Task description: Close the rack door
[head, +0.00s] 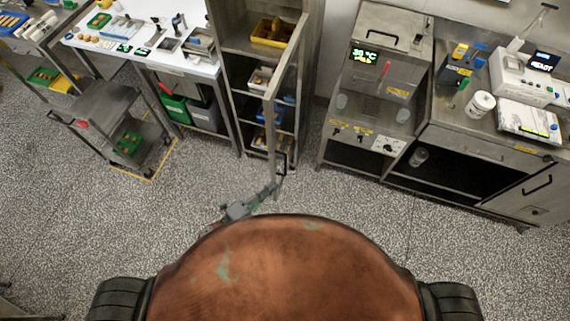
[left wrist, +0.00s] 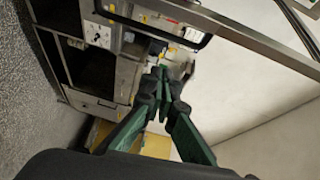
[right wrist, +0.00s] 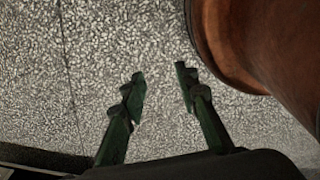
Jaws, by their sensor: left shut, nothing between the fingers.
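The rack (head: 237,75) is a tall steel cabinet with shelves, at the top centre of the head view. Its framed door (head: 287,85) stands open, swung out toward me and seen nearly edge-on. A dark handle (head: 284,163) sits near the door's outer edge. My left gripper (head: 272,188) is shut and empty, just below the handle in the picture; I cannot tell whether it touches the door. In the left wrist view, its closed green fingertips (left wrist: 162,74) are below the dark handle (left wrist: 150,31). My right gripper (right wrist: 160,74) is open and empty above the floor.
Bins, including a yellow one (head: 271,32), sit on the rack shelves. A steel machine (head: 372,90) stands right of the door and a white-topped bench (head: 150,40) left of the rack. A low cart (head: 115,115) stands farther left. Speckled floor (head: 215,175) is clear before the rack.

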